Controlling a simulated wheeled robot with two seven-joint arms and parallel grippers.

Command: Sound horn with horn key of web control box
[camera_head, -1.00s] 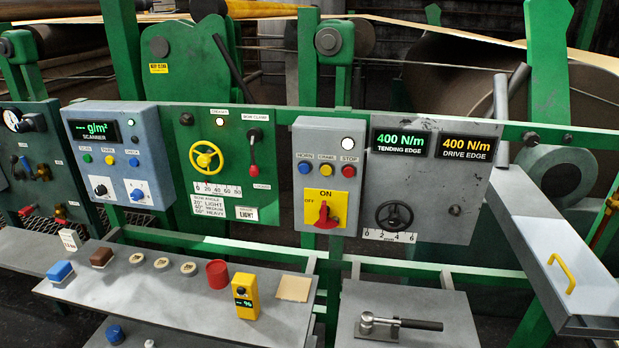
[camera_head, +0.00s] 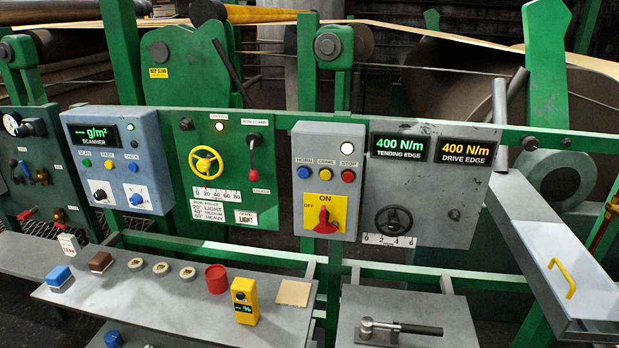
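The web control box (camera_head: 326,155) is a grey box in the middle of the head view, fixed to the green rail. Its horn key (camera_head: 303,172) is the round blue button at the left of a row of three, under the label HORN. A yellow key (camera_head: 326,174) labelled CRAWL and a red STOP key (camera_head: 348,176) sit beside it. Below them is a red rotary switch (camera_head: 326,222) on a yellow plate marked ON and OFF. A white lamp (camera_head: 346,147) is above the STOP key. Neither of my grippers is in view, and nothing covers the horn key.
A green panel with a yellow handwheel (camera_head: 207,163) is left of the box. A grey tension panel (camera_head: 420,195) with a black handwheel is right of it. Below, a grey shelf (camera_head: 130,300) holds several small items, and another (camera_head: 455,310) holds a hammer-like tool (camera_head: 400,328).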

